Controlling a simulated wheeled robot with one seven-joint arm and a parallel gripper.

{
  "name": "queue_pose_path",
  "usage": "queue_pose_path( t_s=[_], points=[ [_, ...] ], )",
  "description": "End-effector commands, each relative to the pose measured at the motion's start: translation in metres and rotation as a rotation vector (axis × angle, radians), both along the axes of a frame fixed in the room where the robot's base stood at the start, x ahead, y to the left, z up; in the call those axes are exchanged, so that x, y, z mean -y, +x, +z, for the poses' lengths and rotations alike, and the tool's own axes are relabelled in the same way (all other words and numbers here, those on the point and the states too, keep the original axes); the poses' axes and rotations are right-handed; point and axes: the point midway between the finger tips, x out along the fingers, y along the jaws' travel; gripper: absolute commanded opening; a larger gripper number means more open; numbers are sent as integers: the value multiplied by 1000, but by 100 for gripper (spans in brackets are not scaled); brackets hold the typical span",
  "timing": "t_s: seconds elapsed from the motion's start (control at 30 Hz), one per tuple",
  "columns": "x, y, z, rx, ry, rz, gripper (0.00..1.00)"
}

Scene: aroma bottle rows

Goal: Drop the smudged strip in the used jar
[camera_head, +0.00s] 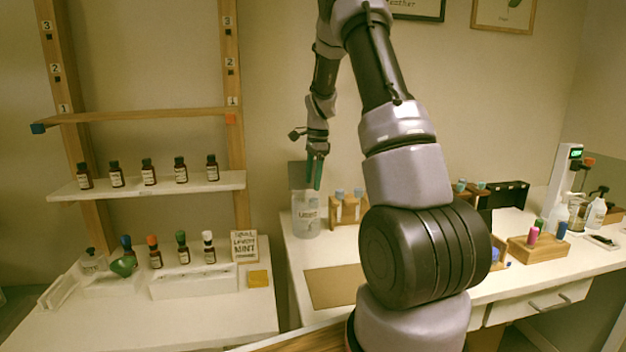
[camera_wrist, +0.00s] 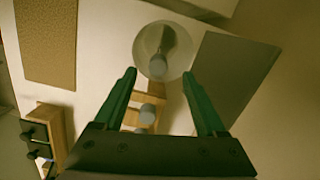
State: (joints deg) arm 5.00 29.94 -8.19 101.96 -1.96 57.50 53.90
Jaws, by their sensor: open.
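The clear used jar (camera_head: 306,222) stands on the right-hand counter with a label on its front; the lettering is too small to read surely. In the wrist view its round mouth (camera_wrist: 145,42) lies just beyond my fingertips. A grey elongated shape with a rounded end (camera_wrist: 158,66) shows inside the jar's outline; I cannot tell whether it is the smudged strip. My gripper (camera_head: 314,186), with green fingers, points down above the jar. In the wrist view the fingers of my gripper (camera_wrist: 160,74) are apart with nothing held between them.
A wooden rack (camera_head: 348,211) with grey-topped vials stands right of the jar. A dark grey panel (camera_wrist: 236,75) is close beside it. A brown mat (camera_head: 332,287) lies in front. Brown bottles (camera_head: 148,173) line the shelf at left.

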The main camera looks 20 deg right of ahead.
Motion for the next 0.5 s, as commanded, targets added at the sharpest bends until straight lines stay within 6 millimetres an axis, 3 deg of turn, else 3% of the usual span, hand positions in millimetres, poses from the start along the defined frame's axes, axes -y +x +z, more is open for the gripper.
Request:
queue_pose_path(
  t_s=[0.17, 0.5],
  points=[
    [2, 1, 16, 4, 0, 1, 73],
    [9, -1, 82, 4, -1, 0, 73]
  ],
)
